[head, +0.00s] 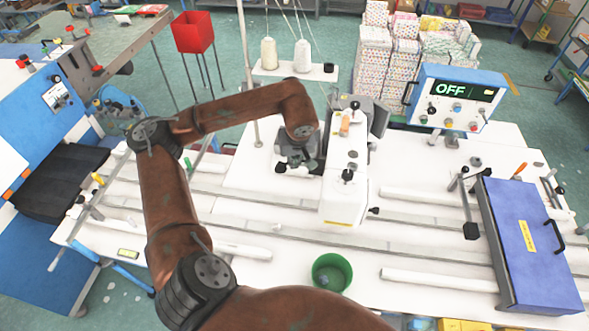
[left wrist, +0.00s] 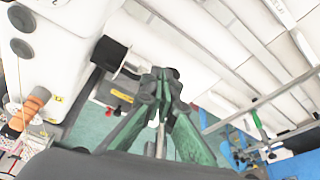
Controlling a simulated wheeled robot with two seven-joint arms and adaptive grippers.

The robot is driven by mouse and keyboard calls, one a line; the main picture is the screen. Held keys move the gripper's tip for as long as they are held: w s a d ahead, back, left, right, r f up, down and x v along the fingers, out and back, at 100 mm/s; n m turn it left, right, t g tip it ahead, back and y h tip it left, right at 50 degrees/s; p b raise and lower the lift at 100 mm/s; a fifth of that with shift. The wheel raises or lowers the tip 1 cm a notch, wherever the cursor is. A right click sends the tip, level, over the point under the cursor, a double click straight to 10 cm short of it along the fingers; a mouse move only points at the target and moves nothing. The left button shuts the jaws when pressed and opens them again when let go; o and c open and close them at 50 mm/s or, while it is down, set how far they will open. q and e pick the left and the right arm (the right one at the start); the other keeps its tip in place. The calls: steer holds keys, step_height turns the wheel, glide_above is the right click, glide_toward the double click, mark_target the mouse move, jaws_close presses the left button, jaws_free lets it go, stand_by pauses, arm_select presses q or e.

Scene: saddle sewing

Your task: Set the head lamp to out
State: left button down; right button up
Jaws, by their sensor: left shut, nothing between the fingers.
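The white sewing machine head (head: 345,178) stands in the middle of the table in the head view; its white body also fills the upper left of the left wrist view (left wrist: 60,45). A short black cylinder (left wrist: 110,54) with a pale end sticks out from the machine's side; it may be the head lamp, but I cannot tell whether it is lit. My left gripper (head: 300,163) is just left of the machine, in front of its side. In the left wrist view its fingers (left wrist: 160,75) are shut and empty, close to the cylinder's right. My right gripper is out of view.
A blue control box (head: 455,97) reads OFF at the right back. Thread cones (head: 302,56) stand behind the machine. A green bowl (head: 332,272) is at the front, and a long blue case (head: 528,245) is at the right. Metal rails cross the table.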

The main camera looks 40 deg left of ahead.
arm_select(q)
steer(key=w+a+r+b, duration=0.2)
steer(key=w+a+r, duration=0.1)
steer(key=w+a, duration=0.45)
step_height(320, 180, down, 10)
steer(key=p, duration=0.4)
steer(key=shift+s+d+f+m+t, duration=0.15)
steer(key=shift+s+d+m+t, duration=0.15)
steer(key=shift+d+m, duration=0.1)
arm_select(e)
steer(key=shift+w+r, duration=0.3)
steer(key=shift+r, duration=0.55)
arm_select(q)
steer(key=shift+w, duration=0.1)
